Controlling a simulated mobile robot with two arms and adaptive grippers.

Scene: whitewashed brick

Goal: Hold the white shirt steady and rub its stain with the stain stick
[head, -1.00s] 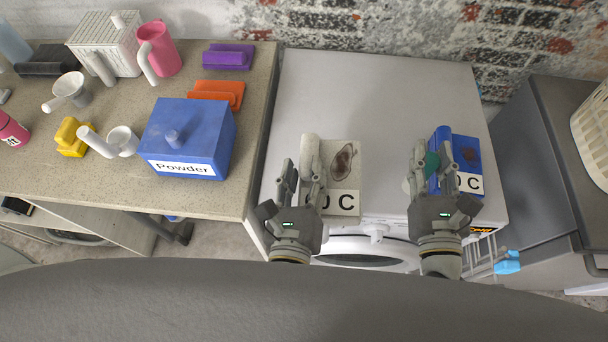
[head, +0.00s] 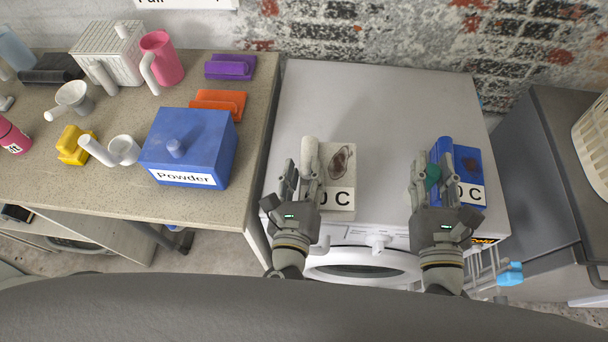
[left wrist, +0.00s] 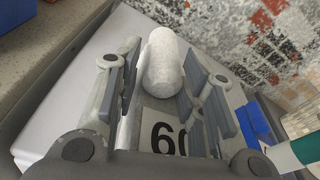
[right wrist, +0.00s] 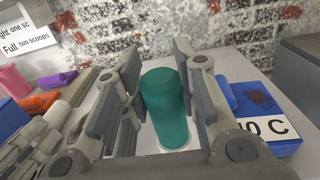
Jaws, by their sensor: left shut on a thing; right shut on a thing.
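The white shirt (head: 342,200) lies on the washing machine top as an off-white folded block with a brown stain (head: 341,161), a "0 C" label and a raised roll on its left side. My left gripper (head: 299,176) is shut on that roll, which also shows between its fingers in the left wrist view (left wrist: 163,62). My right gripper (head: 430,172) is shut on the teal stain stick (head: 432,177), upright in the right wrist view (right wrist: 165,105). The stick is right of the white shirt, apart from its stain, beside the blue shirt. The left wrist view hides the stain.
A blue shirt (head: 468,163) with a dark stain lies right of my right gripper. The washing machine top (head: 385,110) is clear behind and between the shirts. The left counter holds a blue powder box (head: 190,145), scoops, a pink jug (head: 160,58) and coloured blocks.

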